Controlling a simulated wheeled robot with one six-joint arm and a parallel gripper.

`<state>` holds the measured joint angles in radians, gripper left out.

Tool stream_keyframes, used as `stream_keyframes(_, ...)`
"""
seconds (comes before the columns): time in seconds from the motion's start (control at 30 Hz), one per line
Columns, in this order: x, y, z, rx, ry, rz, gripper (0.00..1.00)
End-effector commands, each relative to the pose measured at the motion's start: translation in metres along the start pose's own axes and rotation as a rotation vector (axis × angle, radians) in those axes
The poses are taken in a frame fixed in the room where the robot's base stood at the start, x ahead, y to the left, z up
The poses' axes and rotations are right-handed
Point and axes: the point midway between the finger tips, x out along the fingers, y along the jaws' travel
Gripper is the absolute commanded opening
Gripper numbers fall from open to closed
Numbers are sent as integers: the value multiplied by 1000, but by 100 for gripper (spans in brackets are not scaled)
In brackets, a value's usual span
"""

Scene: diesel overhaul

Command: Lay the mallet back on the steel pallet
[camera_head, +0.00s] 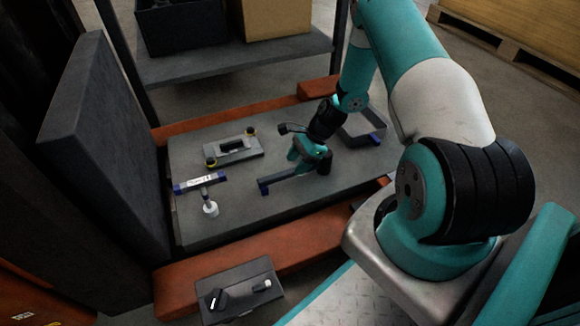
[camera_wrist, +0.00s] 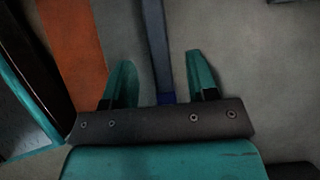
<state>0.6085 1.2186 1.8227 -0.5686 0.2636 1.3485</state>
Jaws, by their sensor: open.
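The steel pallet (camera_head: 236,222) is a dark grey slab between orange beams, and its surface also shows in the wrist view (camera_wrist: 265,75). A long grey bar (camera_head: 289,180) with a blue crosspiece at its near left end appears to lie on it; it may be the mallet, but I cannot be sure. My gripper (camera_head: 311,160) is low over the bar's right part. In the wrist view my open gripper (camera_wrist: 157,58) has a finger on each side of the bar (camera_wrist: 155,40), with gaps visible. The bar's lower end, with a blue part, is hidden by the gripper body.
Several items share the pallet: a plate with a slot (camera_head: 233,148), a bar with blue ends (camera_head: 187,185), a small white-based part (camera_head: 210,209) and a dark open frame (camera_head: 364,127). A dark case (camera_head: 240,290) stands in front. An upright grey slab (camera_head: 98,150) bounds the left.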

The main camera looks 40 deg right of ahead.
Motion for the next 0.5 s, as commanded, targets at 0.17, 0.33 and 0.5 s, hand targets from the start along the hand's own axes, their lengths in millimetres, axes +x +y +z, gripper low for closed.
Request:
stream_keyframes(0.17,-56,-1,4,2,1,-4,53)
stream_keyframes(0.33,-93,-1,3,1,1,-3,53)
stream_keyframes(0.5,-116,0,2,0,0,-1,53)
